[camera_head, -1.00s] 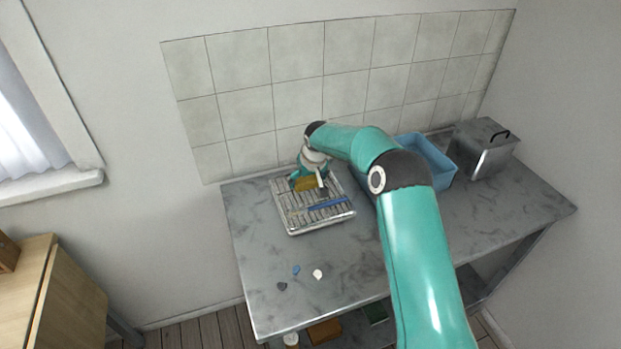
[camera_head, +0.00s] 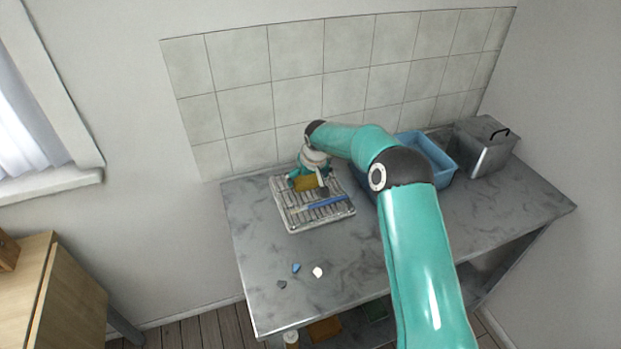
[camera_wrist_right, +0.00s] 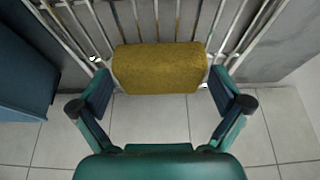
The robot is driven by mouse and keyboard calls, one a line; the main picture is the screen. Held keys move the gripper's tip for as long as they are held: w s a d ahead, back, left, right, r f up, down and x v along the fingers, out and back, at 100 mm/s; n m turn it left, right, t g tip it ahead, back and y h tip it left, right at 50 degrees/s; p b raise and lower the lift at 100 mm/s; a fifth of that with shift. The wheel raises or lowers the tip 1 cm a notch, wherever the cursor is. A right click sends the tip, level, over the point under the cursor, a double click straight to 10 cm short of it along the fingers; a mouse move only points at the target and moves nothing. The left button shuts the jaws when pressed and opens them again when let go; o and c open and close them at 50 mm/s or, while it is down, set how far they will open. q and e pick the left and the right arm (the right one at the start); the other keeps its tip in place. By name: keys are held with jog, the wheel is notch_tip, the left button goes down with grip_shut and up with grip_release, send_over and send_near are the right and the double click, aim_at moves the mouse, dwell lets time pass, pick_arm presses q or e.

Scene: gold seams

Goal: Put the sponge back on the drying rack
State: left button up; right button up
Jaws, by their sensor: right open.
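The yellow-brown sponge (camera_head: 306,183) rests on the slatted drying rack (camera_head: 322,228), near its back edge. My right gripper (camera_head: 309,181) is at the rack with its fingers on either side of the sponge. In the right wrist view the sponge (camera_wrist_right: 160,68) lies on the metal bars of the rack (camera_wrist_right: 225,22). There my right gripper (camera_wrist_right: 158,93) is open, and a gap shows between each finger and the sponge. My left gripper is not in view.
A blue-handled tool (camera_head: 326,203) lies on the rack. A blue basin (camera_head: 436,157) and a grey metal box (camera_head: 484,148) stand to the right on the worktop (camera_head: 365,259). Small pieces, one blue (camera_head: 296,268) and one white (camera_head: 317,272), lie near the front. A tiled wall (camera_head: 295,70) is behind.

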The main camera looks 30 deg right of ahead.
jog(key=b+v, duration=0.1)
jog(key=v, duration=1)
jog(key=shift+s+r+b, duration=0.2)
jog(key=shift+r+b, duration=0.05)
jog(key=shift+b, duration=0.15)
jog(key=shift+f, duration=0.1)
